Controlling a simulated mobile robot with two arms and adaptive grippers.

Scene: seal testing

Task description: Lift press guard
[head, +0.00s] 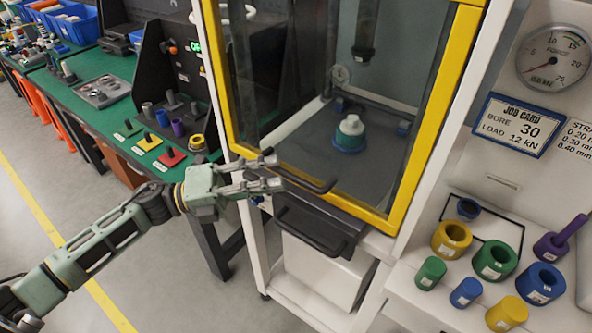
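The press guard (441,105) is a clear panel in a yellow frame on the front of the white press, and it is down. Its black bar handle (312,186) runs along the lower edge. My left gripper (279,172) is at the handle's left end, with its two fingers apart and the bar's end appearing between or just behind them. I cannot tell whether they touch it. Behind the guard, a white stepped part on a blue-green base (350,137) sits on the press bed. My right gripper is out of view.
A second dark handle (310,228) sits below the guard. A right-hand shelf holds several coloured rings and cylinders, including a green ring (495,260), below a job card (519,125) and force gauge (553,56). A green bench (110,112) stands at left. Floor in front is clear.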

